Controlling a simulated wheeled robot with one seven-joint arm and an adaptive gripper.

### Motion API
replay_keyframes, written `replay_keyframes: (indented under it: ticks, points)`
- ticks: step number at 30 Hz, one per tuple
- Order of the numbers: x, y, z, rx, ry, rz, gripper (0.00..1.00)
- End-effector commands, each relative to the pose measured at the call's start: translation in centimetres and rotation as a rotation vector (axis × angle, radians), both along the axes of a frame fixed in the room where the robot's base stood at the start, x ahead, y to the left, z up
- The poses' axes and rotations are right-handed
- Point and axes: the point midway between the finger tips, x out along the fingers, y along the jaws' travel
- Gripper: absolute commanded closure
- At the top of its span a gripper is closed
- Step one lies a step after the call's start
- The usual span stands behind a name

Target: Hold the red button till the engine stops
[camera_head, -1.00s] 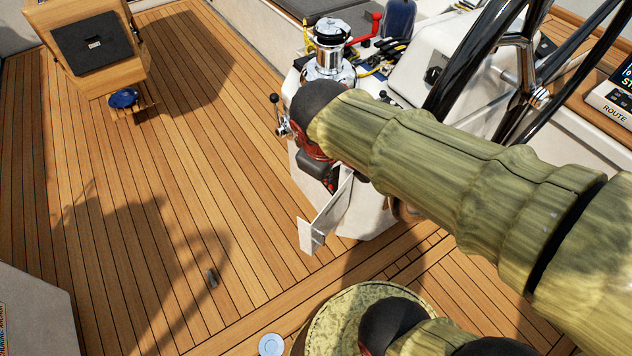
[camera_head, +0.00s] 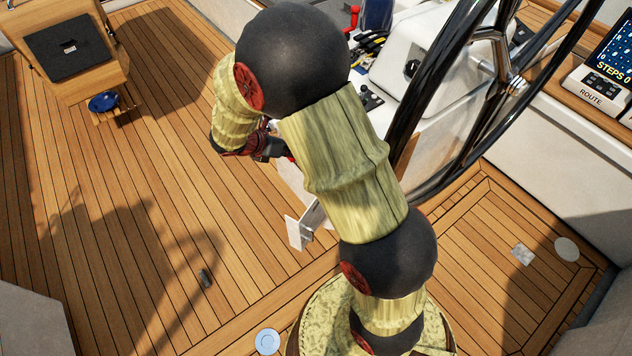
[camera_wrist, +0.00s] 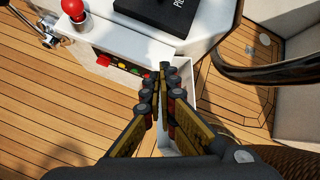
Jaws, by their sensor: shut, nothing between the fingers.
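In the wrist view, a row of small coloured controls sits on the side face of the white console (camera_wrist: 145,42). A red one (camera_wrist: 103,60) is at the left end, with green and yellow ones to its right. I cannot tell for sure which is the engine's red button. My gripper (camera_wrist: 163,72) is shut and empty, its fingertips close to the right end of the row. I cannot tell whether they touch the console. In the head view my arm hides the controls and most of the gripper.
A red ball knob (camera_wrist: 72,8) and a metal lever (camera_wrist: 40,36) stand left of the controls. The black steering wheel (camera_head: 430,110) is close on the right. A white flap (camera_head: 300,232) sticks out low from the console. The teak deck (camera_head: 130,230) on the left is mostly open.

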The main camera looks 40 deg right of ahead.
Motion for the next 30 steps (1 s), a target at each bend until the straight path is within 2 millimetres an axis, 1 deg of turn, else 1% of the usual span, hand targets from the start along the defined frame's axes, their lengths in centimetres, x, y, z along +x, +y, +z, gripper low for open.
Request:
replay_keyframes:
  ticks: [1, 5, 10, 17, 18, 21, 25, 27, 30]
  points:
    - [0.7, 0.0, -1.7, -0.029, 0.061, 0.067, 1.00]
    - [2.4, -0.1, -5.6, -0.102, 0.208, 0.248, 1.00]
    - [4.1, 0.1, -11.2, -0.190, 0.404, 0.490, 1.00]
    - [5.0, 0.8, -19.6, -0.299, 0.670, 0.818, 1.00]
    - [4.9, 1.0, -21.1, -0.316, 0.715, 0.874, 1.00]
    - [4.7, 1.4, -24.5, -0.355, 0.816, 1.004, 1.00]
    - [4.2, 2.0, -28.0, -0.393, 0.915, 1.135, 1.00]
    - [4.0, 2.2, -29.3, -0.407, 0.953, 1.186, 1.00]
    - [3.7, 2.3, -30.5, -0.421, 0.986, 1.231, 1.00]
